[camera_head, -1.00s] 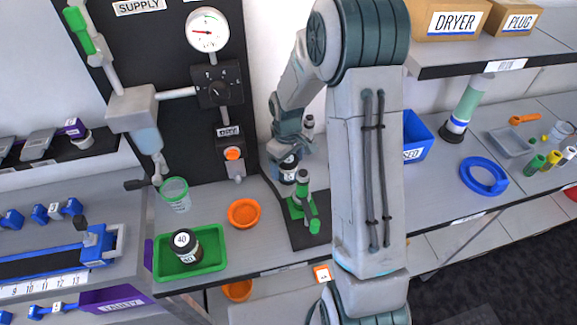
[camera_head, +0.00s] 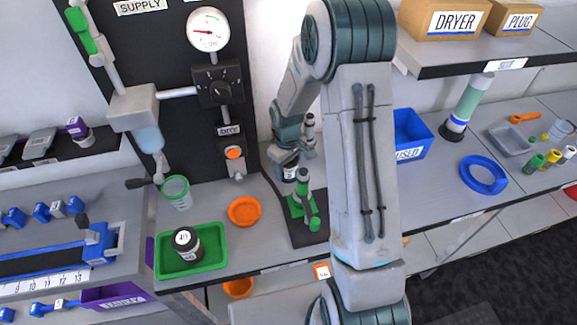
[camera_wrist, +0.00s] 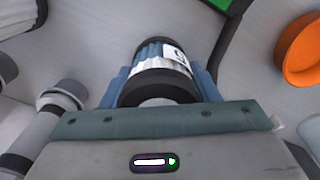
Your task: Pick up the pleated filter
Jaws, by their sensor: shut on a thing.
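The pleated filter (camera_wrist: 152,52) shows in the wrist view as a light pleated cylinder with a dark end cap and a white label. My gripper (camera_wrist: 161,78) is shut on it, with one blue finger on each side. In the head view my gripper (camera_head: 289,155) is in front of the black panel, behind the green-and-grey fitting on the dark base. The filter (camera_head: 291,170) shows there only as a small dark and white piece under the gripper, partly hidden. I cannot tell whether it touches the surface below.
A green-and-grey fitting (camera_head: 303,190) stands close in front of my gripper. A blue bin (camera_head: 412,138) is right of my arm. A shelf (camera_head: 500,52) juts out at upper right.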

